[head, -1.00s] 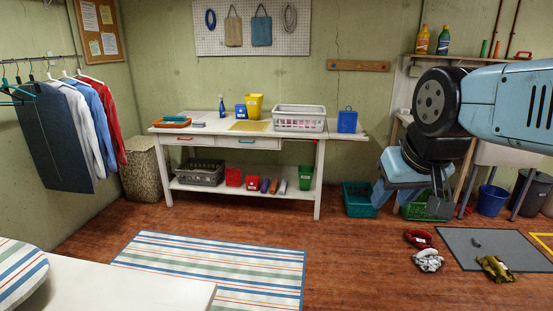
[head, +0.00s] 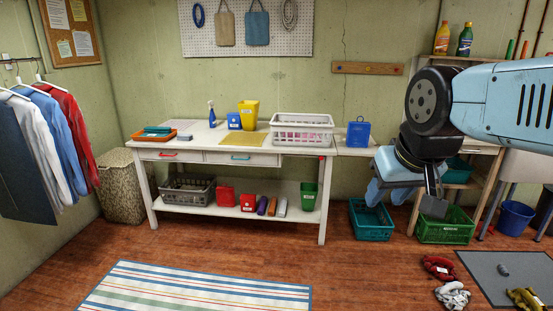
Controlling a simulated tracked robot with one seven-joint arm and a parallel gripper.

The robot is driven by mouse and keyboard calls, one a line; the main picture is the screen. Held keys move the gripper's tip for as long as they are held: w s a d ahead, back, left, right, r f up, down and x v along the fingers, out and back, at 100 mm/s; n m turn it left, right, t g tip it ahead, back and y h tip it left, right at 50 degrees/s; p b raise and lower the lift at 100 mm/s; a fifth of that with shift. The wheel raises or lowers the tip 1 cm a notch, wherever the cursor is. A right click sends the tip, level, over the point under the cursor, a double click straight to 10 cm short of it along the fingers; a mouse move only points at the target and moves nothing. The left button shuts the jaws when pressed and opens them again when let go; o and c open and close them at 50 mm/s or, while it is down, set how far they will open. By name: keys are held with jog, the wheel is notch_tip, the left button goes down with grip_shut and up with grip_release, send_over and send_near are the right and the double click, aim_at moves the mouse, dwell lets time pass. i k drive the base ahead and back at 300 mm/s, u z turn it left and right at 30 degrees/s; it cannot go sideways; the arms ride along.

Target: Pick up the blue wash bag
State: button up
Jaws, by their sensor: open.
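A blue bag-like item with a small loop on top (head: 358,134), which looks like the wash bag, stands upright on the right-hand leaf of the white worktable (head: 180,155). My gripper (head: 404,199) hangs at the right of the head view, pointing down, open with nothing seen between its fingers. In the picture it is below and to the right of the blue bag, apart from it and seemingly nearer to me. The bag is not hidden by the arm.
A white basket (head: 301,131) stands left of the bag. Teal (head: 371,221) and green (head: 446,226) crates stand on the floor at right. The floor before the table is mostly clear, with a striped rug (head: 200,290).

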aim_at(358, 134)
jog(key=z, duration=0.1)
jog(key=i, duration=1.1)
jog(key=z, duration=0.35)
jog(key=i, duration=1.05)
jog(key=z, duration=0.65)
jog(key=i, duration=1.5)
jog(key=z, duration=0.35)
